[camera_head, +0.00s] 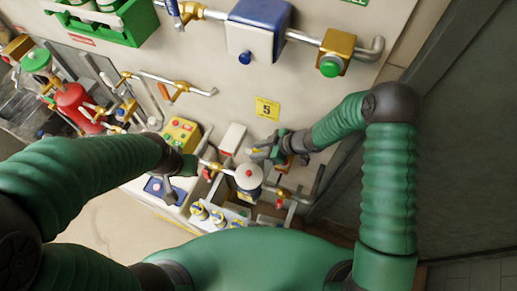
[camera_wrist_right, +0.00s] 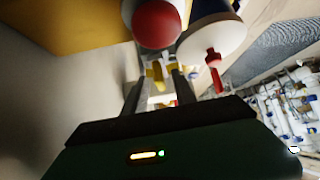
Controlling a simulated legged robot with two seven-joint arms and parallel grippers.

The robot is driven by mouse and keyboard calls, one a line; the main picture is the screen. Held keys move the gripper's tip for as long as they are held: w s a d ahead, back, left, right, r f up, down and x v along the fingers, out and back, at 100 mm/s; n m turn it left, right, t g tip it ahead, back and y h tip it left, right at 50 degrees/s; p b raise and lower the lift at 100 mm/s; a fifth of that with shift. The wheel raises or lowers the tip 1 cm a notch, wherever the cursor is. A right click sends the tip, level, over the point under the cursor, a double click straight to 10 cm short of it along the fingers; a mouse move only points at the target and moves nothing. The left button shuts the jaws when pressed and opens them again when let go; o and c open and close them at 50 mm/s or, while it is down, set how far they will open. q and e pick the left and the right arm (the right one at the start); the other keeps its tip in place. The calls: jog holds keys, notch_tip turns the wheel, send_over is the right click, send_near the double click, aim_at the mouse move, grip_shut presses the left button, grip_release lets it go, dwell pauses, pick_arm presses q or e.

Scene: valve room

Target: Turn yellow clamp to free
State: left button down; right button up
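My right gripper (camera_head: 262,153) reaches in from the right, low at the wall, beside the white canister with a red knob (camera_head: 248,177). In the right wrist view its two dark fingers (camera_wrist_right: 158,88) stand apart. A small yellow part (camera_wrist_right: 157,75), probably the yellow clamp, shows between and just beyond them. Gaps show beside it, and I cannot tell whether either finger touches it. In the head view the clamp is not clear behind the gripper. My left gripper (camera_head: 183,166) is near the yellow button box, mostly hidden by its own arm; its fingers are not clear.
A red ball-shaped knob (camera_wrist_right: 157,22) and a white rounded body (camera_wrist_right: 212,40) with a red handle crowd the right gripper. A yellow button box (camera_head: 181,134), several gauges and pipes stand nearby. A yellow "5" sign (camera_head: 267,108) is on the wall above.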

jog(key=shift+a, duration=0.3)
jog(key=shift+c, duration=0.7)
jog(key=shift+d, duration=0.2)
grip_shut()
pick_arm(q)
jog(key=shift+a, duration=0.2)
jog(key=shift+f, duration=0.1)
